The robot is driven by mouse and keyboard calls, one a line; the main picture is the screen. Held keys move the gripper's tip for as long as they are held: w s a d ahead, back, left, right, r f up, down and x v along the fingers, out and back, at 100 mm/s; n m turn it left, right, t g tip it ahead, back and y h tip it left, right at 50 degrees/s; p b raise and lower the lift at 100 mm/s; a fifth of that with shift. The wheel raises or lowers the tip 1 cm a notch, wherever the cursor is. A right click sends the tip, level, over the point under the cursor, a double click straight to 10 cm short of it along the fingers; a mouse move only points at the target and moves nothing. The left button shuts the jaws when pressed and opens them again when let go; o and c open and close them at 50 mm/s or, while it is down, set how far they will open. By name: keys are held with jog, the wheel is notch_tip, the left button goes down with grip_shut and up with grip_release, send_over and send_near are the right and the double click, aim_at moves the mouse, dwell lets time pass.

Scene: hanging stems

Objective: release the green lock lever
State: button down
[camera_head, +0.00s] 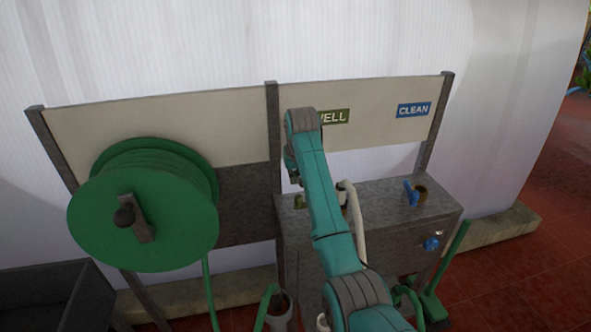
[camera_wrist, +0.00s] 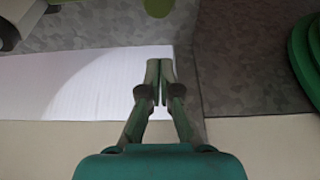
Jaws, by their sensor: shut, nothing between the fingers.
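My gripper (camera_wrist: 160,66) is shut and empty in the wrist view, its fingertips together in front of the pale gap and the grey post. In the head view my arm hides most of it, near the middle post. A rounded green piece (camera_wrist: 158,7) is cut off at the top edge of the wrist view, apart from the fingertips. A small olive-green part (camera_head: 299,202) shows at the left of the metal bench in the head view. I cannot tell for sure that either is the lock lever.
A green hose reel (camera_head: 143,205) with a crank stands left; its rim shows in the wrist view (camera_wrist: 314,55). The metal bench (camera_head: 430,205) carries a blue-handled valve (camera_head: 411,193) and a white pipe (camera_head: 355,220). A CLEAN sign (camera_head: 413,110) hangs above.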

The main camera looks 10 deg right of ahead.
jog(key=shift+s+f, duration=0.45)
jog(key=shift+s, duration=0.4)
jog(key=shift+s+f, duration=0.4)
jog(key=shift+s, duration=0.45)
